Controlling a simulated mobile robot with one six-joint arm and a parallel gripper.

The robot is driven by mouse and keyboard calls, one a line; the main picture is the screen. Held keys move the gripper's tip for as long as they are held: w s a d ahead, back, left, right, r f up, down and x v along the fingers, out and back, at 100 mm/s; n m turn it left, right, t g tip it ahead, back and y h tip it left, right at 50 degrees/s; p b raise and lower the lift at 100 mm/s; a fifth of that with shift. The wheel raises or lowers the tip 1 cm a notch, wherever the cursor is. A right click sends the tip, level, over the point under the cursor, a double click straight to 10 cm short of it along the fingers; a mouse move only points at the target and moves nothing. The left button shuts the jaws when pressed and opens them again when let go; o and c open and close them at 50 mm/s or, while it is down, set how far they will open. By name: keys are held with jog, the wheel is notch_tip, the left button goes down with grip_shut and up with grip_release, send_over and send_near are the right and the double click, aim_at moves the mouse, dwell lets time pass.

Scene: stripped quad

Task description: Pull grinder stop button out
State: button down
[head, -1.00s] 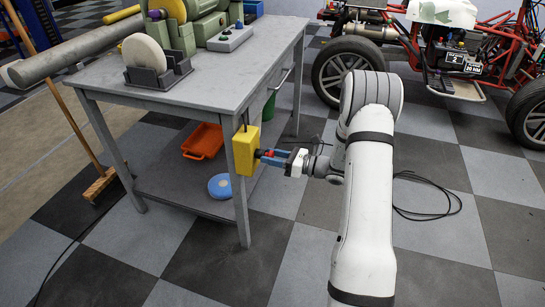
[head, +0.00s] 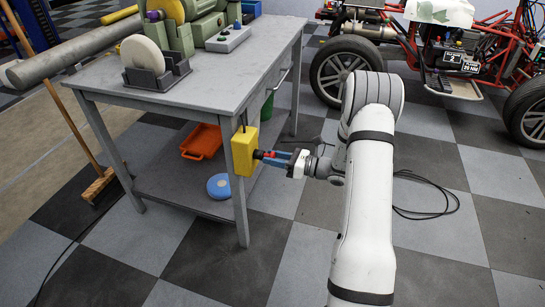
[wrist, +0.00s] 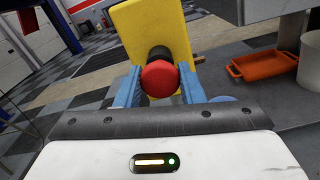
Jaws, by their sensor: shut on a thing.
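The stop button is a red mushroom head (wrist: 160,78) on a dark collar, on a yellow box (head: 243,151) fixed to the bench's front right leg. In the wrist view the yellow box (wrist: 155,30) stands behind the button. My gripper (head: 271,156) reaches the button from the right. Its two blue fingers (wrist: 160,84) are shut on the red head, one on each side. In the head view the red head (head: 269,154) shows only as a small patch between the fingers.
The grey bench (head: 190,95) carries a green grinder (head: 190,35) and a grey wheel holder (head: 157,75). An orange tray (head: 202,141) and a blue disc (head: 219,186) lie on its lower shelf. A cable (head: 430,200) lies on the floor at right.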

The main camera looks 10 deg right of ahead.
jog(key=c, duration=0.9)
grip_release()
jog(key=shift+d, duration=0.1)
jog(key=shift+c, duration=0.2)
jog(key=p+v, duration=0.1)
jog(key=v, duration=0.7)
jog(key=shift+p, duration=0.3)
jog(key=s+a+r+n+g+h+p, duration=0.25)
jog(key=s+a+r+n+p, duration=0.2)
jog(key=r, duration=0.35)
jog(key=s+a+r+n+g+h+p, duration=0.1)
jog(key=s+a+r+n+g+p, duration=0.2)
jog(key=s+r+n+g, duration=0.25)
jog(key=s+a+r+n+g+h+p, duration=0.2)
jog(key=s+a+r+n+p, duration=0.25)
jog(key=r, duration=0.45)
jog(key=s+d+r+n+t+h+p, duration=0.1)
jog(key=s+d+r+n+h+p, duration=0.1)
jog(key=s+r+n+h+p, duration=0.3)
jog(key=s+d+r+n+t+h+p, duration=0.2)
jog(key=s+r+n+h+p, duration=0.3)
jog(key=r, duration=0.7)
jog(key=s+n+p, duration=0.1)
jog(key=s+n, duration=0.1)
jog(key=shift+s+r+t, duration=0.2)
jog(key=shift+s+t, duration=0.1)
